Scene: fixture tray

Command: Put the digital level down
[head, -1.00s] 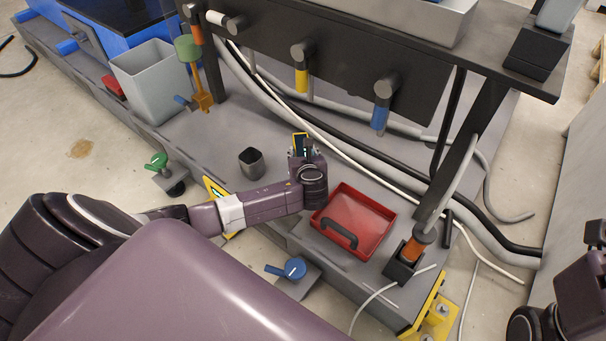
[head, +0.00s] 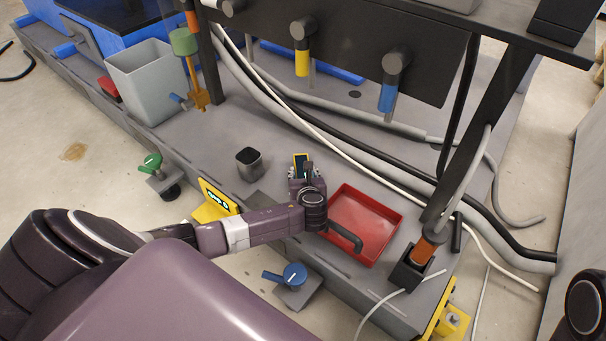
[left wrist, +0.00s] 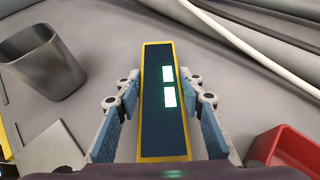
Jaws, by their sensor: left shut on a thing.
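The digital level (head: 300,161) is a dark slim block with yellow edges and a lit display. My left gripper (head: 308,172) is shut on it, over the grey deck between a dark cup and a red tray. In the left wrist view the level (left wrist: 163,128) lies lengthwise between the two blue-padded fingers of the left gripper (left wrist: 165,115), its lit digits facing the camera. I cannot tell whether its underside touches the deck. My right gripper is not in view; only part of my right arm shows at the lower right edge.
The red tray (head: 392,222) with a dark handle is just right of the gripper. The dark cup (head: 249,165) stands to the left on the grey deck (head: 215,140). Hoses (head: 300,122) run behind. A yellow display unit (head: 213,207) and a blue-knobbed valve (head: 293,275) are at the front edge.

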